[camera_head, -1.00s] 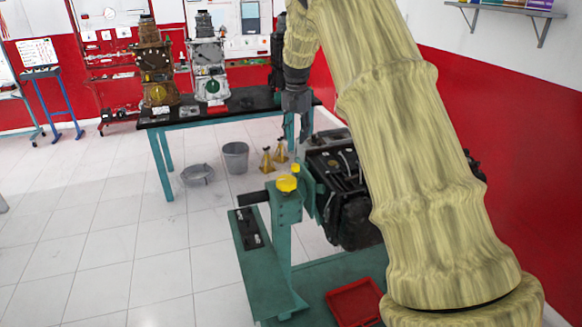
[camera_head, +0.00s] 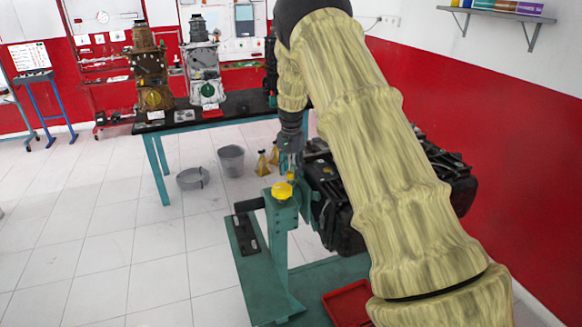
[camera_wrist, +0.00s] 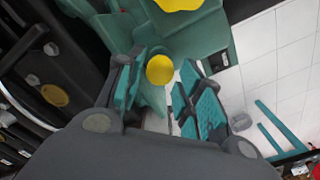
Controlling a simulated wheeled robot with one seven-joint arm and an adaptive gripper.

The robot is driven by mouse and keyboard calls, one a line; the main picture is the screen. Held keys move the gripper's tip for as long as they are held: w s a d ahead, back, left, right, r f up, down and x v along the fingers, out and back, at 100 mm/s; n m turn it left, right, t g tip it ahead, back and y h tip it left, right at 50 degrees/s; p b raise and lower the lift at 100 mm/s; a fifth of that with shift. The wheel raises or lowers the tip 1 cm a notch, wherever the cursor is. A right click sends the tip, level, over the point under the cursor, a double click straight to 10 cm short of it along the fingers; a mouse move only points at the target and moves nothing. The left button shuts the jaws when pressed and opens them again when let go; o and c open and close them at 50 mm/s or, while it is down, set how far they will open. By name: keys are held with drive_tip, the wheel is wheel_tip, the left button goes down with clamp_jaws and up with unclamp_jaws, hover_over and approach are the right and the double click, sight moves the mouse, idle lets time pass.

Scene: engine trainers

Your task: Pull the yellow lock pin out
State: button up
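The yellow lock pin's small round head (camera_wrist: 160,69) shows between my fingertips in the wrist view. In the head view the pin (camera_head: 291,177) stands just behind a larger yellow knob (camera_head: 282,191) on a green stand post. That larger knob (camera_wrist: 178,4) is cut off at the top of the wrist view. My gripper (camera_head: 289,165) points down over the pin. In the wrist view my gripper (camera_wrist: 160,85) is open, with a teal-padded finger on each side of the pin head. I cannot tell whether either finger touches it. The pin's shaft is hidden.
The green engine stand (camera_head: 280,235) carries a dark engine (camera_head: 340,205) right of the post, partly behind my arm. A red tray (camera_head: 347,303) sits on its base. A workbench (camera_head: 225,110) with engines, a bucket (camera_head: 231,160) and yellow jack stands (camera_head: 262,163) are behind.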

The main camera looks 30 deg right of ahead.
sight(291, 172)
drive_tip(key=shift+f, duration=0.3)
clamp_jaws()
wheel_tip(291, 172, up, 5)
drive_tip(key=shift+f+p, duration=0.2)
drive_tip(key=shift+p, duration=0.45)
drive_tip(key=shift+w+d, duration=0.1)
unclamp_jaws()
